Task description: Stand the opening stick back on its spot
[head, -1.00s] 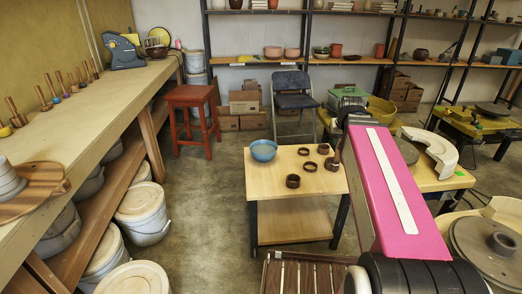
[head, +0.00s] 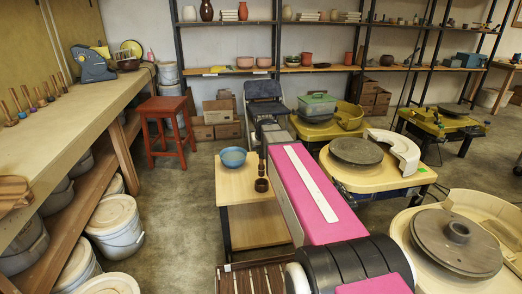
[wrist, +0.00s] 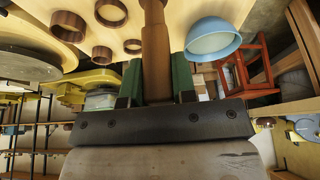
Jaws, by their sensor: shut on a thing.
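My gripper (wrist: 156,62) shows in the wrist view, its two green-padded fingers shut on a brown wooden stick (wrist: 155,35). The stick runs from between the fingers toward the top edge of that view, over the pale tabletop, and its far end is cut off. In the head view my pink arm hides the gripper. A dark brown upright piece (head: 262,166) beside the arm looks like part of the stick. I cannot tell whether the stick touches the table. No spot for it can be made out clearly.
Several brown rings (wrist: 102,55) lie on the low table (head: 236,190), near a blue bowl (head: 233,156); my arm hides most rings in the head view. Several wooden sticks (head: 31,103) stand on the left bench (head: 75,115). A red stool (head: 165,120) and potter's wheels (head: 356,151) stand nearby.

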